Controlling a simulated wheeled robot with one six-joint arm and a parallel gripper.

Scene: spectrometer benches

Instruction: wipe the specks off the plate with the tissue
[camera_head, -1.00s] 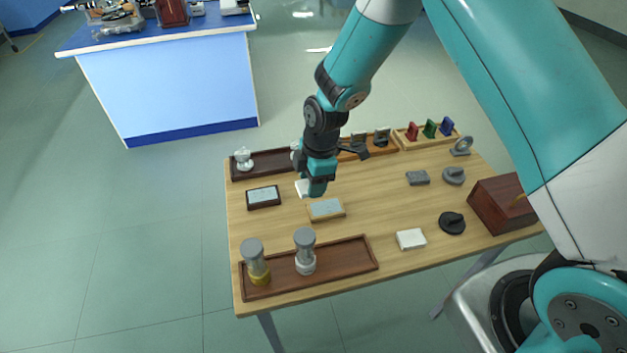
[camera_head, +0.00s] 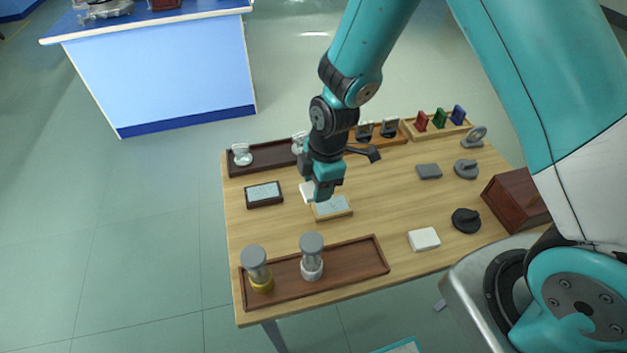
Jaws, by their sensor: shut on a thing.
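A pale plate in a light wooden frame (camera_head: 333,208) lies near the middle of the table. A second pale plate in a dark frame (camera_head: 264,194) lies to its left. My gripper (camera_head: 322,196) is shut on a white tissue (camera_head: 306,192), which shows at the left of the fingers. The gripper is over the back left part of the light-framed plate and hides some of it. I cannot tell whether the tissue touches the plate. Specks are too small to make out clearly on either plate.
A dark tray (camera_head: 350,264) with two grey-topped pieces is at the front. A white block (camera_head: 424,239), a black knob piece (camera_head: 466,220) and a brown box (camera_head: 515,199) are at the right. Trays with small parts line the back. The table between has bare wood.

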